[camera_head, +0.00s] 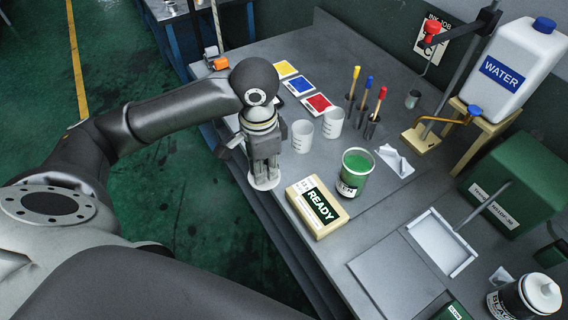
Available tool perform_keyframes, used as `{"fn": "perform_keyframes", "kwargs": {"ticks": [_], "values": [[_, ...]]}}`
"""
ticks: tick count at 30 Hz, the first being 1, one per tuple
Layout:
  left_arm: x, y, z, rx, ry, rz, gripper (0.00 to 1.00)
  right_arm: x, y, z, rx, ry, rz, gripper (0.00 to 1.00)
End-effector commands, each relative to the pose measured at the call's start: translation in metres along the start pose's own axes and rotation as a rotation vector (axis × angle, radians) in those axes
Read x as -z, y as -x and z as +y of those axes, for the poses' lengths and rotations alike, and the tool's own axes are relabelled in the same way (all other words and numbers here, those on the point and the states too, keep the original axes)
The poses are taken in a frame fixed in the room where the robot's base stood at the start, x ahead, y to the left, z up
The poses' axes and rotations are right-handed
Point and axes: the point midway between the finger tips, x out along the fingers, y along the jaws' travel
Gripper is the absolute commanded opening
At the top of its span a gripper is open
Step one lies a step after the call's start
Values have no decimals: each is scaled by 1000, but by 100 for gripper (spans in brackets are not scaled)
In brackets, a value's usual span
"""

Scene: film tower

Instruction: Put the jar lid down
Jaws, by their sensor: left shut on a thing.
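The jar lid (265,183) is a round white disc at the lower tips of my left gripper (266,174), near the front edge of the grey bench. My left gripper points down and is shut on the lid. I cannot tell whether the lid touches the bench top. The open jar (353,183), with green contents and a dark label, stands on the bench to the right of the gripper. My right gripper is not in view.
A box marked READY (318,207) lies just right of the lid. Two white cups (302,136) stand behind. Colour cards (316,103), brushes (378,100), a white paper (394,161), a WATER jug (515,65) and a white tray (440,242) are further off.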

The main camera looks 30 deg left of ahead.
Motion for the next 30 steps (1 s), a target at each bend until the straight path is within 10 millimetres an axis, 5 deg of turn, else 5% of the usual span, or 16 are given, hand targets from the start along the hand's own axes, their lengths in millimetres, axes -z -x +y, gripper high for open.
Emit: {"fn": "perform_keyframes", "kwargs": {"ticks": [8,13,30], "values": [[45,-25,-41,-2,4,0,0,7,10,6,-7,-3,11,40],[64,-57,-58,-3,4,-1,0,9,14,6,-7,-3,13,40],[81,-112,-75,-1,2,-1,0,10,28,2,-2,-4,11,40]]}}
